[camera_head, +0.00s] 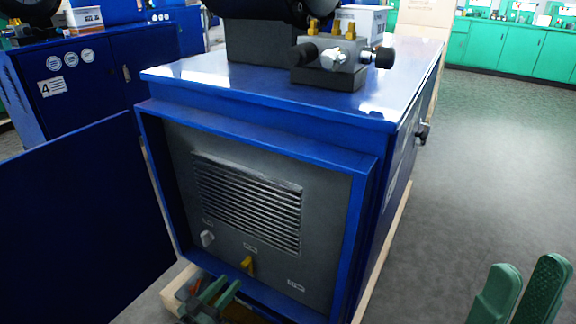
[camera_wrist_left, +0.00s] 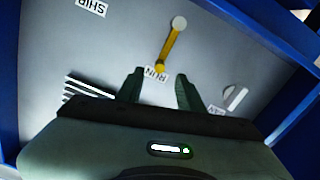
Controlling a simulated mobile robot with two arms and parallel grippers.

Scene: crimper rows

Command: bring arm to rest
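My left gripper (camera_head: 226,287) is low in front of the grey panel (camera_head: 240,255) of the blue machine. In the left wrist view the left gripper (camera_wrist_left: 160,76) has its fingers apart, with nothing held between them. The yellow lever (camera_head: 247,264) is on the panel just beyond the left fingertips; it also shows in the left wrist view (camera_wrist_left: 173,46), next to a RUN label (camera_wrist_left: 156,73). A white knob (camera_head: 207,238) is to its left in the head view. My right gripper (camera_head: 530,268) is at the lower right, fingers apart and empty, over the floor.
The blue machine (camera_head: 270,100) stands on a wooden pallet (camera_head: 380,254), its blue door (camera_head: 80,215) swung open at left. A valve fitting (camera_head: 335,60) sits on top. Another blue cabinet (camera_head: 90,80) is behind. The grey floor (camera_head: 480,150) at right is clear.

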